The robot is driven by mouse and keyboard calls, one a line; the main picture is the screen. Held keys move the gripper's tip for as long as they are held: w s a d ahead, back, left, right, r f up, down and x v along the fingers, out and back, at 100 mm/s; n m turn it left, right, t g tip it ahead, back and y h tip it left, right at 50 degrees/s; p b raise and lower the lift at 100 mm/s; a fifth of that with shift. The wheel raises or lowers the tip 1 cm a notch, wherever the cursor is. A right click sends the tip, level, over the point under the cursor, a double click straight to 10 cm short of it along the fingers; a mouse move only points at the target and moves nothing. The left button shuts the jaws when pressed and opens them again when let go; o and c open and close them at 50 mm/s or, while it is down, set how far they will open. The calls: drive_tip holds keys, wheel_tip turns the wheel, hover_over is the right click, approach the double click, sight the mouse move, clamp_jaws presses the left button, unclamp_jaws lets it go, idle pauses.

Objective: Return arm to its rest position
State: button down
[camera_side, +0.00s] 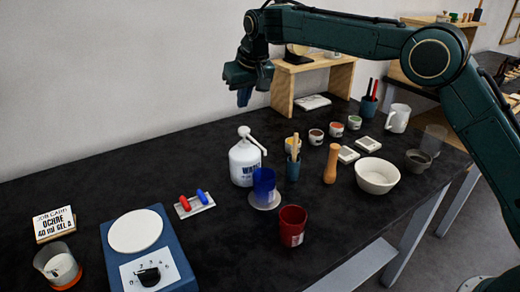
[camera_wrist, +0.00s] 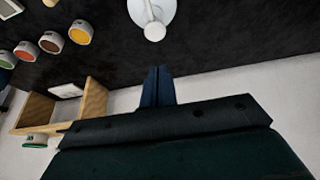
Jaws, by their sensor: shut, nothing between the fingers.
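My gripper (camera_side: 244,97) hangs at the end of my dark green arm, above the back of the black table (camera_side: 120,177), left of the wooden shelf. Its blue fingers are shut with nothing between them and point down. In the wrist view the shut fingers (camera_wrist: 157,86) stand out over the dark table. The fingers are well clear of the table and touch nothing. A white pump bottle (camera_side: 243,165) stands on the table below my gripper; its pump top (camera_wrist: 153,28) shows ahead of the fingers in the wrist view.
A blue cup (camera_side: 264,182), red cup (camera_side: 291,232), wooden pestle (camera_side: 331,165) and white bowl (camera_side: 377,178) stand around the middle and right. A blue hotplate-like device (camera_side: 184,272) is front left. The wooden shelf (camera_side: 283,90) stands near the wall. Open air surrounds the gripper.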

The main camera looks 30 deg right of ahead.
drive_tip(key=shift+r, duration=0.65)
drive_tip(key=s+d+r, duration=0.5)
drive_tip(key=s+d, duration=0.1)
drive_tip(key=s, duration=0.5)
drive_tip(key=s+d+r, duration=0.5)
drive_tip(key=s+d, duration=0.1)
drive_tip(key=s, duration=0.5)
drive_tip(key=s+d+f, duration=0.1)
drive_tip(key=s+f, duration=0.2)
drive_tip(key=s, duration=0.5)
drive_tip(key=s+d+f, duration=0.1)
drive_tip(key=s+f, duration=0.2)
drive_tip(key=s, duration=0.5)
drive_tip(key=s+d+f+t, duration=0.1)
drive_tip(key=s+d+f, duration=0.1)
drive_tip(key=s, duration=0.6)
drive_tip(key=shift+s+f, duration=0.15)
drive_tip(key=shift+f, duration=0.45)
